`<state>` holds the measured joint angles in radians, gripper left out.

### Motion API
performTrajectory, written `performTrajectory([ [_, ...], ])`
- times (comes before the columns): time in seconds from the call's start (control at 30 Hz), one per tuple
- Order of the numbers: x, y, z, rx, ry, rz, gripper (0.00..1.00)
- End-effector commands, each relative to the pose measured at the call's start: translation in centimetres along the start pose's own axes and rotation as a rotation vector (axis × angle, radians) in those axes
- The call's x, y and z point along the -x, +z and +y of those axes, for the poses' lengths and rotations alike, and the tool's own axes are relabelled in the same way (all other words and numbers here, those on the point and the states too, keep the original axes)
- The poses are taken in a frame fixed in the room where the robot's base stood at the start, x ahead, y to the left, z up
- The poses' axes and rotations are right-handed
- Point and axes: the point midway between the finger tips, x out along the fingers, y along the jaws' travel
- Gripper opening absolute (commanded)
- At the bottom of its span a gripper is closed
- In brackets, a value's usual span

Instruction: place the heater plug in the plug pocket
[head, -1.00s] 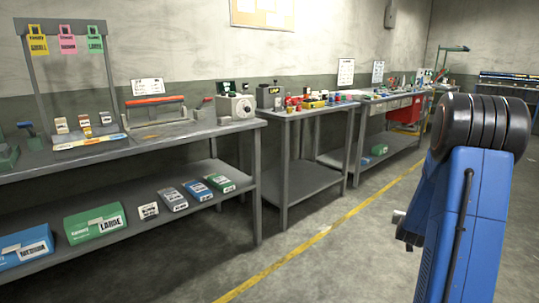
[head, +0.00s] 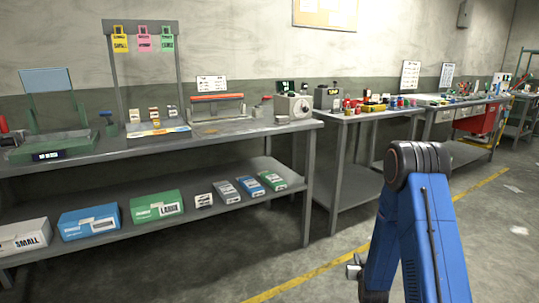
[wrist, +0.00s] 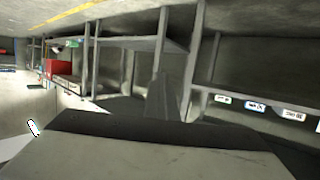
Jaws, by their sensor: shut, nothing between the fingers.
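I cannot make out the heater plug or the plug pocket among the small items on the benches. My gripper (head: 354,268) shows only as a small grey end beside my blue arm in the head view, shut and empty. It is in front of the benches, over the open floor, and touches nothing that I can see. My fingers do not show clearly in the wrist view, which looks upside down at the benches and wall.
The left bench (head: 90,155) holds a red-handled device (head: 217,100) and a grey dial box (head: 292,106). Boxes, including a green one (head: 158,205), lie on its lower shelf. A middle bench (head: 350,116) holds small coloured parts. Floor with a yellow line (head: 330,265) is clear.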

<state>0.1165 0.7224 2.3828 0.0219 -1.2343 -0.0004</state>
Motion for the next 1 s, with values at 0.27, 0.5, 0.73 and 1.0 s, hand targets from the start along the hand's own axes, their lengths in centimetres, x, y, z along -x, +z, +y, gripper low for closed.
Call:
performTrajectory([
  [0.27,1.0,3.8,-7.3,0.035,-0.113,-0.002,0.00],
  [0.5,1.3,4.5,-8.6,0.042,-0.134,-0.001,0.00],
  [0.73,1.3,4.5,-8.6,0.041,-0.133,0.000,0.00],
  [1.0,1.3,4.4,-8.6,0.041,-0.132,0.000,0.00],
])
